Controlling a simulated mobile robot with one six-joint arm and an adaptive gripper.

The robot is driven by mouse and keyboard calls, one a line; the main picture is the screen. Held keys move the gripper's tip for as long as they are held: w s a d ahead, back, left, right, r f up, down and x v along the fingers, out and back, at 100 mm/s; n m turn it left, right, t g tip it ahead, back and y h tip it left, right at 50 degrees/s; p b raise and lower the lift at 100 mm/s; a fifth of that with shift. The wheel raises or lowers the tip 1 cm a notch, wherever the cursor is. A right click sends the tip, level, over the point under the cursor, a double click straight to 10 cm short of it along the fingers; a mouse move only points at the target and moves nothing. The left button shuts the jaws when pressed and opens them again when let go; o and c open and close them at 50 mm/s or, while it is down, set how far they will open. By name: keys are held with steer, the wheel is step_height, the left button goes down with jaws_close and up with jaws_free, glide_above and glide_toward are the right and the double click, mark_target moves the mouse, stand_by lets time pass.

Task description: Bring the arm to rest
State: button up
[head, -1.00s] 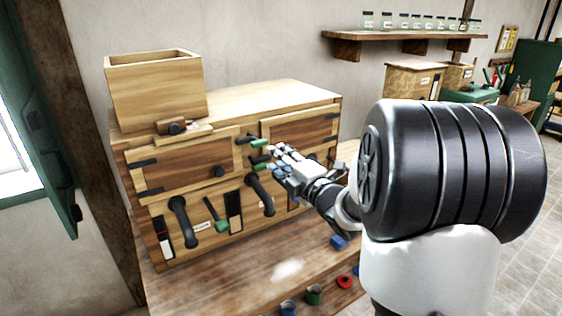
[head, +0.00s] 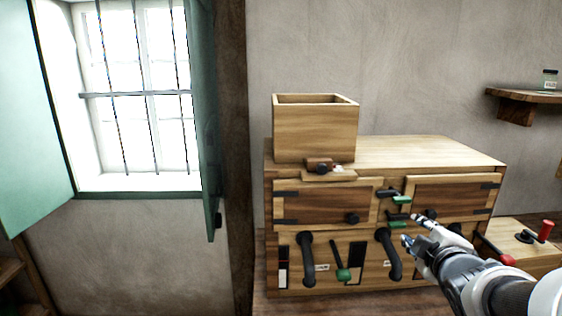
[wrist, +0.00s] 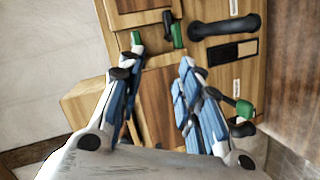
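My gripper (head: 412,228) is at the lower right of the head view, in front of the wooden cabinet (head: 440,152). Its fingers are spread in the wrist view (wrist: 158,72), with bare wood showing between them and nothing held. Two small green-tipped levers (head: 400,199) sit on the cabinet front close by the fingertips. In the wrist view, one green tip (wrist: 137,38) is just beyond the left finger. I cannot tell whether they touch. My arm reaches in from the lower right corner.
Black curved handles (head: 307,262) and a lower green lever (head: 343,274) stick out from the cabinet front. An open wooden hopper (head: 318,135) stands on top. A box with a red-knobbed lever (head: 546,229) is at the right. A shuttered window (head: 140,100) is at the left.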

steer(key=s+a+f+m+g+y, duration=0.1)
steer(key=s+a+f+m+g, duration=0.1)
steer(key=s, duration=0.7)
steer(key=s+a+f+m+g+y, duration=0.1)
steer(key=s+a+f+m+g, duration=0.2)
steer(key=s+a, duration=0.6)
steer(key=s+a+f+m+g, duration=0.3)
steer(key=s+a+m+g, duration=0.1)
steer(key=s, duration=0.6)
steer(key=a+m, duration=0.1)
steer(key=m, duration=0.1)
steer(key=shift+s+a+m+g+y, duration=0.3)
steer(key=shift+s+a+g+y, duration=0.05)
steer(key=shift+g+y, duration=0.05)
